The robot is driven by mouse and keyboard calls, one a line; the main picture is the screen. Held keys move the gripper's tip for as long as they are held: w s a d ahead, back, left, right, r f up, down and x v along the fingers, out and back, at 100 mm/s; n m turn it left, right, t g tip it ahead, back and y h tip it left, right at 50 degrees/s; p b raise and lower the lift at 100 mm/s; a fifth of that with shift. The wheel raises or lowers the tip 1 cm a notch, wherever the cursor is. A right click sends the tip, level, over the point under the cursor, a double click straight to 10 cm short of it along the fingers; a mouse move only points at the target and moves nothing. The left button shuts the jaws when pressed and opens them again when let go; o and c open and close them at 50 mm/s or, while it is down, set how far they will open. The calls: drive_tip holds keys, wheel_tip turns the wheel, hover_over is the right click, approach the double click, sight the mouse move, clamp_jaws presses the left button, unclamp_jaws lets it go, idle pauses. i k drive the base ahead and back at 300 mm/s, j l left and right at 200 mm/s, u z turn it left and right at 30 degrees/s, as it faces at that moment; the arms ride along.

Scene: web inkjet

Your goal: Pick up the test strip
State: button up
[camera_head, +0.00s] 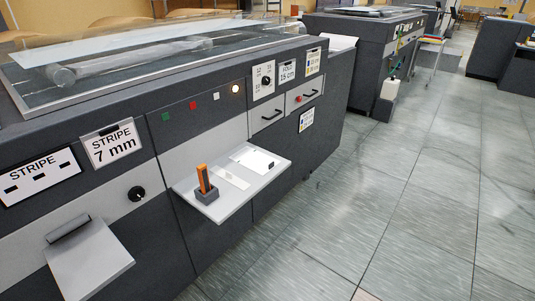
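A small white shelf (222,206) juts from the front of the dark machine. A narrow pale strip (230,177), which looks like the test strip, lies flat on its middle. A wider white card (252,158) with small dark marks lies behind it, toward the right end. An orange upright object (203,180) stands in a dark block (207,194) on the shelf's near left part, apart from the strip. My gripper is not in view, and nothing is seen touching the strip.
The machine (226,133) has a black knob (137,193), drawer handles and a glass top. A lower light tray (90,262) juts out at bottom left. A second machine (352,55) stands farther back. The tiled floor (400,210) to the right is clear.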

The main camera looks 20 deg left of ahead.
sight(227, 176)
drive_tip(key=i+l+u, duration=0.15)
drive_tip(key=i, duration=0.4)
drive_tip(key=i+u, duration=0.15)
drive_tip(key=i, duration=0.35)
drive_tip(key=i+u, duration=0.4)
drive_tip(key=i+l+u, duration=0.1)
drive_tip(key=u, duration=0.25)
drive_tip(key=i+l+u, duration=0.25)
drive_tip(key=u, duration=0.15)
drive_tip(key=i+l+u, duration=0.35)
drive_tip(key=j, duration=0.1)
